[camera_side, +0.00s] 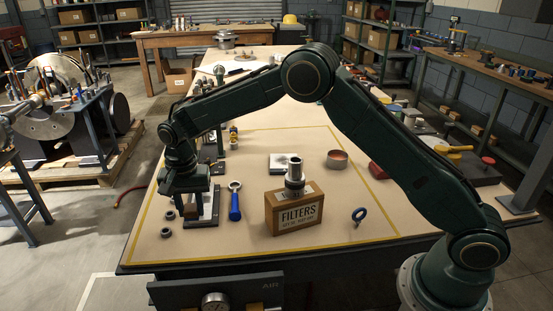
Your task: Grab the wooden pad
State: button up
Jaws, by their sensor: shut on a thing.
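My gripper (188,212) points down at the left front of the bench, over a grey and white plate-like fixture (213,207). Its jaws are closed on a small brown piece, which looks like the wooden pad (189,210). The pad is mostly hidden by the fingers and small in this view. I cannot tell whether it touches the fixture or bench beneath.
A FILTERS box (294,212) bears a metal cylinder (294,170). Small dark rings (167,232) lie at the left.

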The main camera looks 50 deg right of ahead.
aim_at(191, 207)
notch_tip(191, 207, up, 10)
dwell(0.4)
jog(key=shift+w+f, duration=0.1)
jog(key=shift+f, duration=0.05)
dwell(0.3)
